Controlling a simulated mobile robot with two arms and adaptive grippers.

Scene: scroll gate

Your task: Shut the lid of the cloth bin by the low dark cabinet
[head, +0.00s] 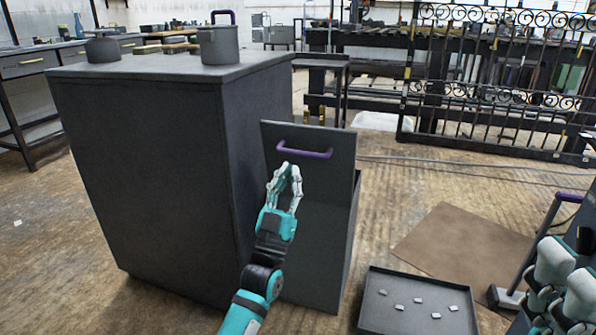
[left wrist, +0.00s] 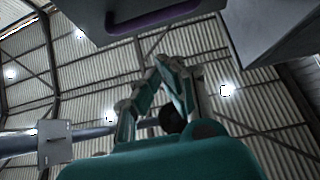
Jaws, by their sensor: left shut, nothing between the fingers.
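A tall dark grey panel (head: 320,215) with a purple bar handle (head: 304,150) stands upright beside the dark cabinet (head: 160,170). A dark side wall shows behind its right edge; whether the panel is a bin's lid or its front, I cannot tell. No cloth shows. My left gripper (head: 287,172) is shut and empty, fingertips up, in front of the panel just below the handle. Contact is unclear. In the left wrist view, the fingertips (left wrist: 168,62) point up towards the purple handle (left wrist: 152,16).
Pots (head: 218,44) stand on the cabinet top. A shallow dark tray (head: 375,318) with several small pale pieces lies on the floor to the right, near a brown mat (head: 460,245). A black scrollwork gate (head: 490,85) stands behind.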

